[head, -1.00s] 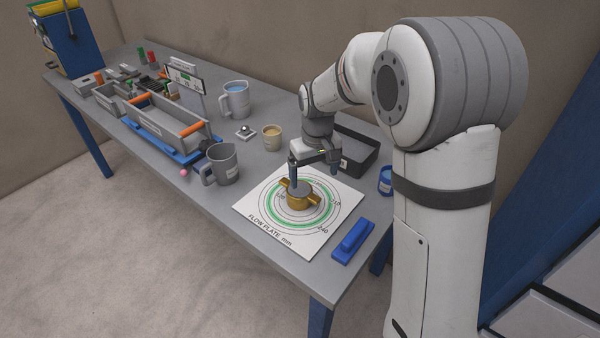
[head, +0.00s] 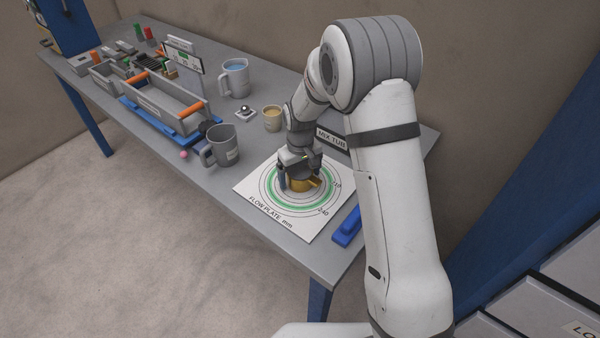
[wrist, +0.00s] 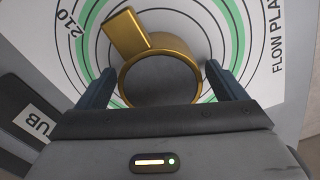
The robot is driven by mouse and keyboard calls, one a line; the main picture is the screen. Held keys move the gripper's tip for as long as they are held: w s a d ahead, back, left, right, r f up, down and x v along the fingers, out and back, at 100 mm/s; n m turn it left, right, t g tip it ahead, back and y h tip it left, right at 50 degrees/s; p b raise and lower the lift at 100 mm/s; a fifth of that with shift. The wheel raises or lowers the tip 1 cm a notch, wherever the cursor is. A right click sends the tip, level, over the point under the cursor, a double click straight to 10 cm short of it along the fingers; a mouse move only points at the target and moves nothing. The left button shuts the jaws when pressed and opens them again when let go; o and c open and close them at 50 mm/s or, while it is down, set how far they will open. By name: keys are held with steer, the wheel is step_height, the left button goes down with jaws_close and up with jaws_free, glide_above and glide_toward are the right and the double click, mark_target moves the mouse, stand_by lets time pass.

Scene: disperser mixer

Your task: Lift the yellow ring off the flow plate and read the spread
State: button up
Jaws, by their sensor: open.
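The yellow ring (head: 301,185) stands on the white flow plate (head: 262,205), inside the printed green circle. In the wrist view the ring (wrist: 160,72) shows a brass-coloured rim, a side tab at upper left and a grey inside. My gripper (head: 299,183) is low over the plate with its fingers on either side of the ring. In the wrist view the gripper (wrist: 162,85) is open, with one blue finger left and one right of the ring. I cannot tell whether either finger touches it. No spread mix shows outside the ring.
A blue block-shaped tool (head: 347,227) lies right of the plate, partly behind my arm. A grey jug (head: 224,147), a tan cup (head: 272,119) and a jug with blue liquid (head: 236,78) stand behind and left. The mix tub (head: 332,139) is behind my wrist.

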steer(key=shift+c, duration=0.3)
steer(key=c, duration=1.2)
